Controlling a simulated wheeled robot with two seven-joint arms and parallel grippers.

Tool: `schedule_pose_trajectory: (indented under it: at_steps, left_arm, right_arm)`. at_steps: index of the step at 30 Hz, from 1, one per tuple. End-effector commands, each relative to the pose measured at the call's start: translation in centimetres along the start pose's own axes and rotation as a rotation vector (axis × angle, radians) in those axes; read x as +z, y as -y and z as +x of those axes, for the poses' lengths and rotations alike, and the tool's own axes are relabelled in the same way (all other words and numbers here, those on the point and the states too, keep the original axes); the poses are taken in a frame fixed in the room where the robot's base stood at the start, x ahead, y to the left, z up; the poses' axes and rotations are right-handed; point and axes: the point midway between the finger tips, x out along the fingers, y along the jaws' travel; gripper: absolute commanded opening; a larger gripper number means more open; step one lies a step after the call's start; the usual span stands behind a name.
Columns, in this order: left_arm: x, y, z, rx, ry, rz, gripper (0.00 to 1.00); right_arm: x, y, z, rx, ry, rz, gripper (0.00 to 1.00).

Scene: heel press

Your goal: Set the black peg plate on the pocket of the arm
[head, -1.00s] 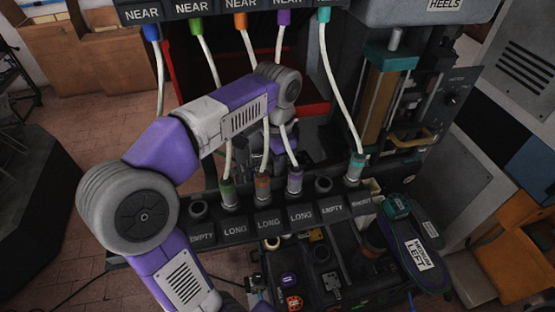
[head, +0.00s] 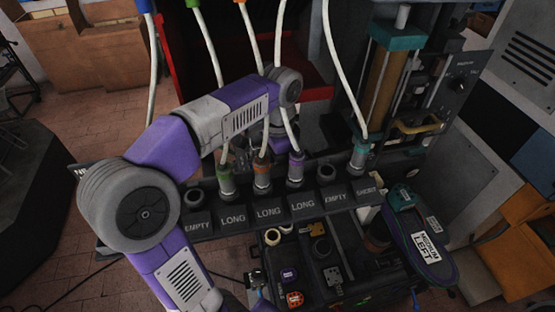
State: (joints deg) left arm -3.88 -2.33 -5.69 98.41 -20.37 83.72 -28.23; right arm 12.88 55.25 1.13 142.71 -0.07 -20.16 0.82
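In the head view my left arm comes in from the lower left and bends over toward the machine. Its wrist points down behind the white hoses, where a purple part of it (head: 281,143) shows. The fingers are hidden behind the hoses and the labelled rack, so I cannot tell whether they hold anything. My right gripper is out of view. The arm with the pocket is not clearly identifiable either.
A rack (head: 268,212) labelled EMPTY, LONG and SHORT holds hose ends. A dark piece marked MEDIUM LEFT (head: 427,248) lies at right, with a teal part (head: 402,197) at its upper end. A press with a teal block (head: 397,35) stands behind. Brick floor shows at left.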

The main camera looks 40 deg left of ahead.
Motion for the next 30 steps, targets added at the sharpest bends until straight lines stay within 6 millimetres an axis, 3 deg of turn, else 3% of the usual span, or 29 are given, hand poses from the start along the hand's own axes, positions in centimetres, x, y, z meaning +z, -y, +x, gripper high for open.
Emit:
schedule_pose_trajectory:
  at_steps: [15, 16, 21, 30]
  left_arm:
    - [-0.02, 0.01, 0.56, -0.001, -0.002, 0.000, 0.00]
    - [-0.02, 0.01, 0.55, -0.001, -0.002, 0.000, 0.30]
    - [-0.02, -0.01, 0.55, 0.000, -0.001, 0.000, 0.56]
    - [-0.04, -0.16, 0.62, 0.004, 0.001, 0.002, 0.57]
  right_arm:
    - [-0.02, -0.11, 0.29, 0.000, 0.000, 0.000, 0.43]
    - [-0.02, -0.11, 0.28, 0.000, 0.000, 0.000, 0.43]
    - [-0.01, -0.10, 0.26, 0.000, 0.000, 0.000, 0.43]
    - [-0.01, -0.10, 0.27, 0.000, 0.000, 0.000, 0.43]
